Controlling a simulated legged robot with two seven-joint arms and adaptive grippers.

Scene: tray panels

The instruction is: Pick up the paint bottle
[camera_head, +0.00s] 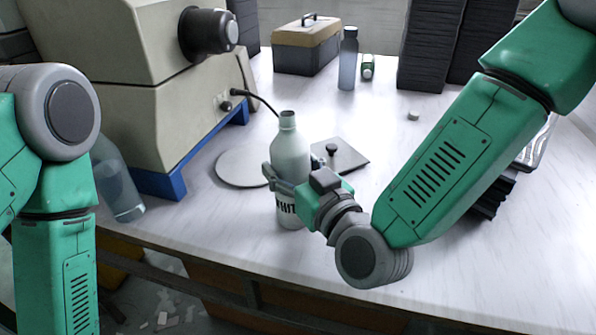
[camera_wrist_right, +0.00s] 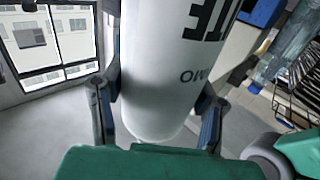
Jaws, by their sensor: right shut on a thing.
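The paint bottle (camera_head: 290,150) is white-grey with a narrow neck and dark lettering on its lower part. It stands upright, or nearly so, near the middle of the table; I cannot tell whether its base touches the top. My right gripper (camera_head: 282,187) is shut around its body, coming from the front right. In the right wrist view the bottle (camera_wrist_right: 175,70) fills the middle between the two fingers (camera_wrist_right: 155,115), its lettering sideways to the view. The left arm shows at the left edge, but its gripper is out of view.
A beige machine (camera_head: 150,90) on a blue base stands at the left, with a clear bottle (camera_head: 117,185) beside it. A round plate (camera_head: 243,168) and a square plate (camera_head: 342,154) lie behind the paint bottle. A toolbox (camera_head: 306,50), a blue-grey bottle (camera_head: 347,65) and dark stacks (camera_head: 432,50) stand behind.

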